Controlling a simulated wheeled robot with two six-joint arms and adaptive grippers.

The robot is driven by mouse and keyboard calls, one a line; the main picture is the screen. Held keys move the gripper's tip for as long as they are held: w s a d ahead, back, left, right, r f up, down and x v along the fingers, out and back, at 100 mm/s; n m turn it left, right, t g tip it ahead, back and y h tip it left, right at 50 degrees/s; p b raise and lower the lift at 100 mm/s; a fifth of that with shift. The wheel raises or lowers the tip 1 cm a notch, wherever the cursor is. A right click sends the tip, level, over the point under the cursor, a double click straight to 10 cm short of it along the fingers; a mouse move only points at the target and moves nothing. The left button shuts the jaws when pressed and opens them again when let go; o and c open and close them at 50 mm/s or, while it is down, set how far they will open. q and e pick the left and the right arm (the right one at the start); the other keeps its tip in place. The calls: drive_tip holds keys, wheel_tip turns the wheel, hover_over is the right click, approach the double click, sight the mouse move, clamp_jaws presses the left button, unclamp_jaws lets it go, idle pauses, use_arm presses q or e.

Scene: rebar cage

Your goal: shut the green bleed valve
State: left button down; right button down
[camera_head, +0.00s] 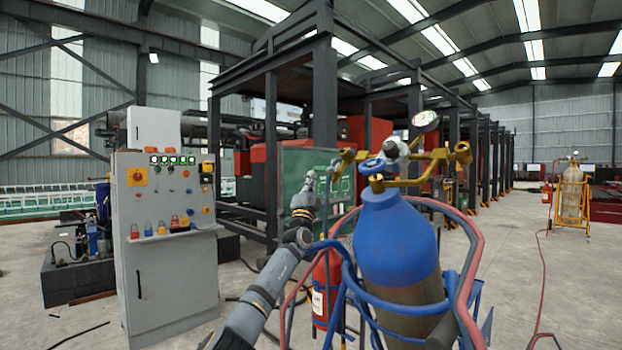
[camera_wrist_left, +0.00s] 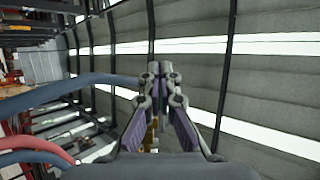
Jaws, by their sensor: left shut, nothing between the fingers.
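I cannot make out a green bleed valve in either view. A brass manifold (camera_head: 405,155) with a round gauge (camera_head: 425,120) sits above the blue gas cylinder (camera_head: 395,235), with a blue handwheel (camera_head: 372,166) at the cylinder's top. My left gripper (camera_head: 311,178) points upward, left of the manifold's left end, and looks apart from it. In the left wrist view its fingers (camera_wrist_left: 160,70) are shut at the tips with nothing between them. A bit of yellow metal (camera_wrist_left: 149,134) shows behind the fingers there. My right gripper is not in view.
Red and blue hoses (camera_head: 468,255) loop around the cylinder. A red extinguisher (camera_head: 326,290) stands behind it to the left. A grey control cabinet (camera_head: 165,245) stands at left, and a dark steel frame (camera_head: 325,90) rises behind. Open floor (camera_head: 510,260) lies at right.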

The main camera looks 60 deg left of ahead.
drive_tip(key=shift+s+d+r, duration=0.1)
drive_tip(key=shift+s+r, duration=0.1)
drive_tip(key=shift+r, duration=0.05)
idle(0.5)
